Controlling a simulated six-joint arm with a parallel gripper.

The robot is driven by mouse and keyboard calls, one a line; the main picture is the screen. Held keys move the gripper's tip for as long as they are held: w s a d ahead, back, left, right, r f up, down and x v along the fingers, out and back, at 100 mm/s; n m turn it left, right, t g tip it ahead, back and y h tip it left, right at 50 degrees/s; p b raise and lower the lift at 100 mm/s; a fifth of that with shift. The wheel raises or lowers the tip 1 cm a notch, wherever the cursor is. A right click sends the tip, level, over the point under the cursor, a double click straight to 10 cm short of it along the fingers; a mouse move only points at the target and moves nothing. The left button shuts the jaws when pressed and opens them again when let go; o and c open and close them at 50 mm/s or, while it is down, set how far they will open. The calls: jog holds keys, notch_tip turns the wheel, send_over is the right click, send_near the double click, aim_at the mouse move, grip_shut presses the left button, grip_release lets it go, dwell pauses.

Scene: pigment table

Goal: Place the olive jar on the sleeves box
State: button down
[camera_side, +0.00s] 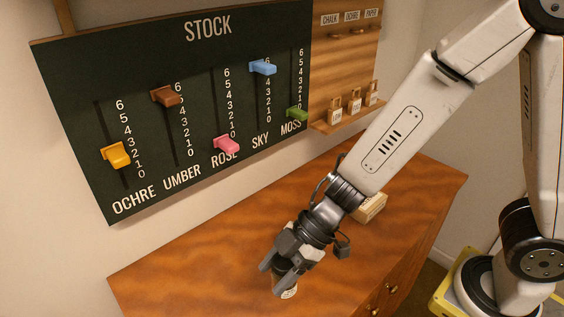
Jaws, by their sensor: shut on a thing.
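My gripper (275,280) is low over the front left part of the wooden cabinet top, pointing down and to the left. It is shut on a small jar (288,293) with a pale label, which I take to be the olive jar. The fingers hide most of the jar, so its colour is hard to tell. I cannot tell whether it touches the cabinet top. A cream box (372,207), probably the sleeves box, sits farther back and to the right. My forearm and wrist partly cover it, and its lettering is too small to read.
A dark STOCK board (190,100) with coloured sliders stands behind the cabinet (200,265). Right of it, a wooden panel has pegs and a ledge (350,118) with several small tagged items. The cabinet top left of my gripper is clear.

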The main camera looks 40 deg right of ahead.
jog(key=w+d+m+t+h, duration=0.1)
jog(key=w+d+m+t, duration=0.25)
jog(key=w+d, duration=0.45)
jog(key=m+t+h, duration=0.3)
jog(key=m+h, duration=0.5)
jog(key=m, duration=0.4)
send_over(371, 207)
jog(key=w+d, duration=0.2)
jog(key=w, duration=0.2)
jog(key=shift+s+d, duration=0.15)
jog(key=shift+f, duration=0.1)
jog(key=shift+f, duration=2.2)
jog(key=shift+f, duration=1.75)
jog(key=shift+f, duration=0.1)
